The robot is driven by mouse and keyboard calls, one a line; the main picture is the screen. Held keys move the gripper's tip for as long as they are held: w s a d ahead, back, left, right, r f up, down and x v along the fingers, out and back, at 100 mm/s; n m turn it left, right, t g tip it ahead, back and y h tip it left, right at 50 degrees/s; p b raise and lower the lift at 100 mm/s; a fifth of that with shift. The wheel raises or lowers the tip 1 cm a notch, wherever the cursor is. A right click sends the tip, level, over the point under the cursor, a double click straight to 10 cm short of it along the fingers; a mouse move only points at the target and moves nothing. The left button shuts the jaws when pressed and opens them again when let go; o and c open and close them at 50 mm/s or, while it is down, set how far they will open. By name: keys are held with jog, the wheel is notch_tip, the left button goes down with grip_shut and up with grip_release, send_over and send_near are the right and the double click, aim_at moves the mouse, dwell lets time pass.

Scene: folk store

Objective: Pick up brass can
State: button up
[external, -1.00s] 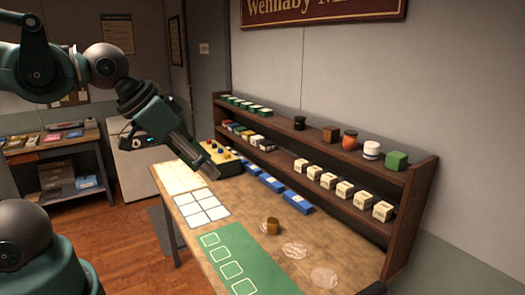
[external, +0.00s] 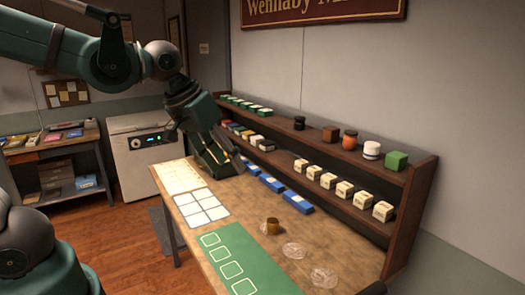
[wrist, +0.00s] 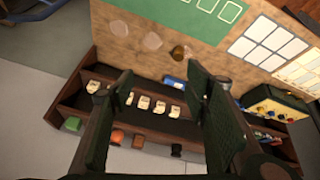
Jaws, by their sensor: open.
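The brass can (external: 273,225) stands upright on the wooden table (external: 240,195), just right of the green mat's upper edge. It also shows in the wrist view (wrist: 178,52), on the table beyond the fingers. My gripper (external: 226,162) is over the back left part of the table near the shelf, left of the can and apart from it. In the wrist view my gripper (wrist: 155,100) has its two fingers wide apart with nothing between them but the shelf behind.
A two-tier shelf (external: 437,185) along the wall holds white boxes (external: 345,190), jars and a green cube (external: 396,160). Blue boxes (external: 271,183) lie along the table's back. The table also bears a green mat (external: 222,232), a white grid sheet (external: 202,208) and two pale round patches (external: 296,251).

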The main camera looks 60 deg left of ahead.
jog(key=w+a+f+n+g+b, duration=0.25)
jog(key=w+f+n, duration=0.2)
jog(key=w, duration=0.35)
jog(key=n+g+b, duration=0.3)
jog(key=n, duration=0.6)
send_over(273, 221)
jog(key=f, duration=2.4)
jog(key=shift+s+d+f, duration=0.25)
jog(key=shift+d+f, duration=0.05)
jog(key=shift+w+a+f, duration=0.15)
jog(key=shift+a+f, duration=0.05)
jog(key=shift+f, duration=0.45)
jog(key=shift+f, duration=0.1)
jog(key=shift+f, duration=1.15)
jog(key=shift+f, duration=0.15)
